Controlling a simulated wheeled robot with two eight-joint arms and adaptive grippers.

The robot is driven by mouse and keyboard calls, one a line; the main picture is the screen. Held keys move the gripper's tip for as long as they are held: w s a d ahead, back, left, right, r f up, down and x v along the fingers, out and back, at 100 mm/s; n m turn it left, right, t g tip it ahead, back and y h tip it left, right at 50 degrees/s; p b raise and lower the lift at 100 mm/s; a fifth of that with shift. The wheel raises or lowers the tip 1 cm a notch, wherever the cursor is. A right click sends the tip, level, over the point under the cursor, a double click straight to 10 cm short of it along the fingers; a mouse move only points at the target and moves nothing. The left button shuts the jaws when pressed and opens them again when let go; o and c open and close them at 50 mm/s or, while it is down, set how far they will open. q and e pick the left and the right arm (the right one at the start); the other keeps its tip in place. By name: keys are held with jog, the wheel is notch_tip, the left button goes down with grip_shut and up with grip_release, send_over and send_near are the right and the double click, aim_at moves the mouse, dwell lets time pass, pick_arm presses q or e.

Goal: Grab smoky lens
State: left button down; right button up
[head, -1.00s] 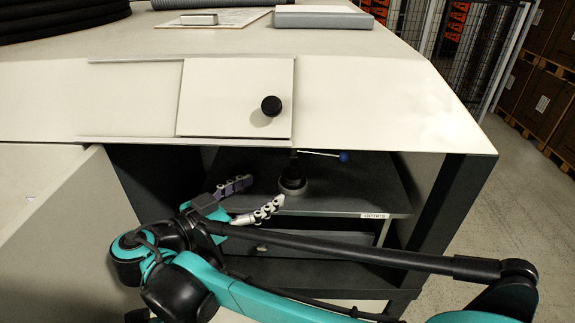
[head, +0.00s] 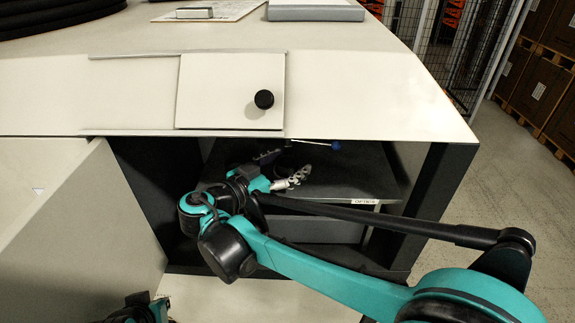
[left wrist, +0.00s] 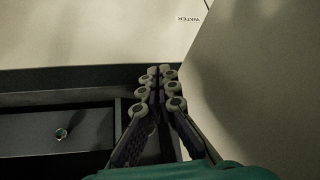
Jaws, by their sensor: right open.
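My right gripper (head: 284,167) is open and reaches into the cabinet above the grey shelf (head: 345,185). Its two fingers are spread around the place where a dark round-based piece stands. That piece is now mostly hidden behind the fingers. A thin rod with a blue tip (head: 334,145) sticks out to the right behind the fingers. I cannot clearly make out a smoky lens. My left gripper (left wrist: 161,76) shows in the left wrist view with its fingers together and nothing seen between them.
The white cabinet top (head: 360,85) overhangs the shelf. A panel with a black knob (head: 264,99) is on its sloped front. An open grey door (head: 85,235) stands at left. A dark post (head: 432,200) bounds the opening at right.

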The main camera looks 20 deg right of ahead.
jog(key=shift+s, duration=0.1)
jog(key=c, duration=1.3)
jog(key=shift+c, duration=0.2)
jog(key=shift+r, duration=0.15)
